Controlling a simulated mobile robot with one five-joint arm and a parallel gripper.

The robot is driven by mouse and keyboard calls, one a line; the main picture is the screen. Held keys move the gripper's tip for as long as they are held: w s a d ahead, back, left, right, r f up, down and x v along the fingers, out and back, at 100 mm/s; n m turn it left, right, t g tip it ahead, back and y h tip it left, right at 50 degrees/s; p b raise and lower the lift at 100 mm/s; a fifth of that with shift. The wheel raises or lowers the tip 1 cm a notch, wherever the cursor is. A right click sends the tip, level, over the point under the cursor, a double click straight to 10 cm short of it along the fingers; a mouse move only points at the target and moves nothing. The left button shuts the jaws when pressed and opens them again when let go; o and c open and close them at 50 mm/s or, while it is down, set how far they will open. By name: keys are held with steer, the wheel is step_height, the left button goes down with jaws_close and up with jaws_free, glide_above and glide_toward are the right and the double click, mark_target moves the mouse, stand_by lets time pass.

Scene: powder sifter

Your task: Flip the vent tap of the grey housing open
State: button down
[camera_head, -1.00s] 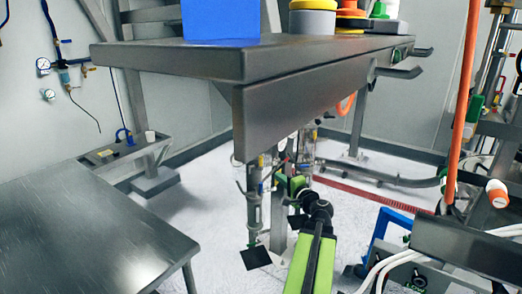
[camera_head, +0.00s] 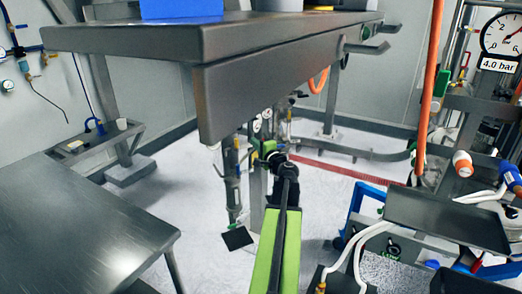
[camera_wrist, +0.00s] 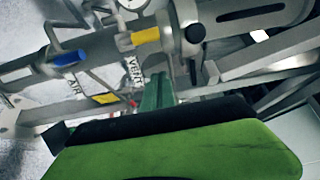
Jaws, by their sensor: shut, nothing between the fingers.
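In the wrist view a grey cylindrical housing with pipes (camera_wrist: 97,55) runs across the top. A label reading VENT (camera_wrist: 133,71) is beside my gripper (camera_wrist: 157,92), whose narrow green fingers are shut and empty. A yellow tap handle (camera_wrist: 146,36) lies above that label, and another yellow handle (camera_wrist: 105,98) lies below it. I cannot tell which one is the vent tap, nor its position. A blue handle (camera_wrist: 68,58) is at the left, near an AIR label (camera_wrist: 73,84). In the head view my arm reaches toward the pipework (camera_head: 232,170) under the bench; the fingertips are hidden there.
A steel bench (camera_head: 215,95) overhangs the pipework. A steel table (camera_head: 75,225) stands at the left. At the right are a dark tray (camera_head: 445,220), white hoses (camera_head: 375,235), an orange pipe (camera_head: 430,80) and a 4.0 bar gauge (camera_head: 503,33).

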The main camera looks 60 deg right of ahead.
mark_target(237, 143)
steer(key=shift+w+a, duration=0.6)
steer(key=shift+w, duration=0.25)
steer(key=shift+w+a, duration=0.6)
steer(key=shift+w, duration=0.25)
steer(key=shift+s, duration=0.15)
